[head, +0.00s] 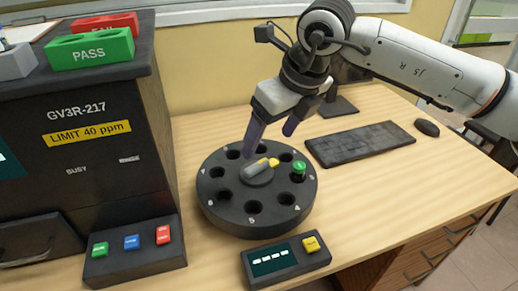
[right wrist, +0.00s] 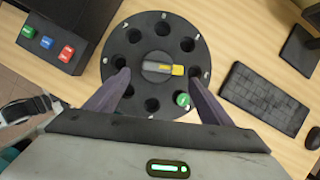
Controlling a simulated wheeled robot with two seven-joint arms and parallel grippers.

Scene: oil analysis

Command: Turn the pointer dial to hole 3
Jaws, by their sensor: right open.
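The round black dial (head: 228,222) stands on the table, with a ring of numbered holes. At its centre is a grey pointer knob (head: 254,172) with a yellow end, which points right and slightly back, toward a hole beside the green-capped vial (head: 299,168). My right gripper (head: 268,146) is open above the dial, fingers pointing down. In the right wrist view the knob (right wrist: 158,67) lies between the fingertips, apart from both. My left gripper is not seen.
A black analyser (head: 80,130) with green, blue and red buttons stands at left, a green PASS tray (head: 90,48) on top. A small display box (head: 285,260) with a yellow button is in front of the dial. A keyboard (head: 360,143) and mouse (head: 427,128) lie at right.

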